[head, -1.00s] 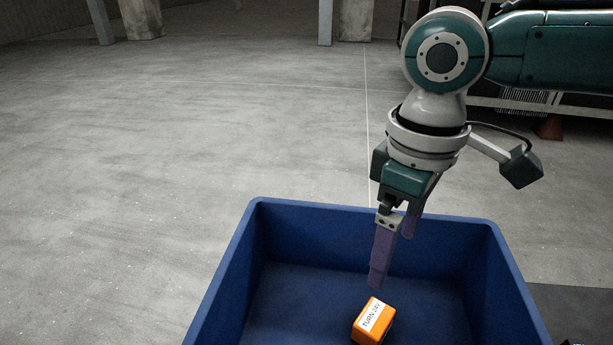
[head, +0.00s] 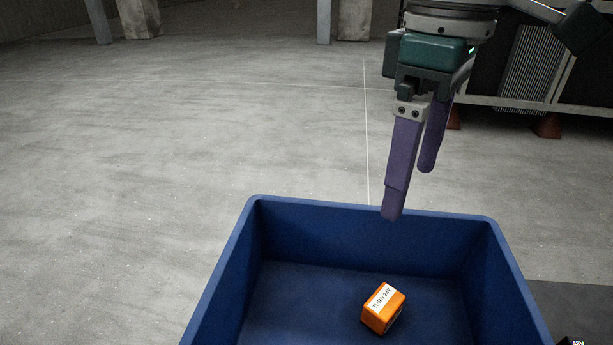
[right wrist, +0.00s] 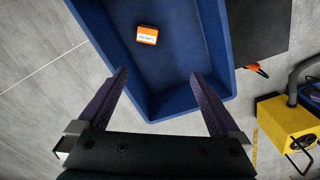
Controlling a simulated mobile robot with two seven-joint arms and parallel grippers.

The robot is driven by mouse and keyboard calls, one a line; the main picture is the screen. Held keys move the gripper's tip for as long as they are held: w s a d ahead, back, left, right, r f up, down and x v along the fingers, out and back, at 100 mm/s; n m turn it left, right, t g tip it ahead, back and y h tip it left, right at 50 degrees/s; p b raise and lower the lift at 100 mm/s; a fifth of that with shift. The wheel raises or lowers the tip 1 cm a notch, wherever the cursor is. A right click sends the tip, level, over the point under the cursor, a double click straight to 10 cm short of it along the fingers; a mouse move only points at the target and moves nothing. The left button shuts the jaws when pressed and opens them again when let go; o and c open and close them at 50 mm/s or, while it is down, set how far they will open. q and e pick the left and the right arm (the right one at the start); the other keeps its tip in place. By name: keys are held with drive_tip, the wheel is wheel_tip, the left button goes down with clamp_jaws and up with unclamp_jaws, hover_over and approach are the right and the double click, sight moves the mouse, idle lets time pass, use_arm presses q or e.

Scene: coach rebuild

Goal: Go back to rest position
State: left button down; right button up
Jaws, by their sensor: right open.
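My right gripper (head: 410,190) is open and empty, its purple fingers pointing down above the far part of a blue bin (head: 340,208). In the right wrist view the two fingers of the right gripper (right wrist: 160,98) are spread apart with nothing between them. An orange box (head: 384,310) with a white label reading TURN 24V lies on the bin floor, below and apart from the gripper. The orange box (right wrist: 147,35) and the blue bin (right wrist: 185,103) also show in the right wrist view. My left gripper is not in view.
A yellow machine (right wrist: 285,125) with a dark hose stands on the floor beside the bin in the right wrist view. A dark rack (head: 530,65) stands at the back right. The grey floor (head: 180,150) left of the bin is clear.

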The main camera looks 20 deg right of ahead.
drive_tip(key=s+a+f+n+t+y, duration=0.1)
drive_tip(key=s+a+f+y, duration=0.1)
drive_tip(key=s+a+f, duration=0.3)
drive_tip(key=s+a+f+t+y, duration=0.1)
drive_tip(key=s+a+f, duration=0.15)
drive_tip(key=a, duration=0.45)
drive_tip(key=s+d+f+m+t+h, duration=0.25)
drive_tip(key=s+d+m, duration=0.25)
drive_tip(key=s+d, duration=0.3)
wheel_tip(320, 180, up, 33)
drive_tip(key=p, duration=3.3)
drive_tip(key=shift+s+d+g, duration=0.25)
drive_tip(key=shift+d+g, duration=0.1)
drive_tip(key=shift+g, duration=0.1)
drive_tip(key=shift+f, duration=0.15)
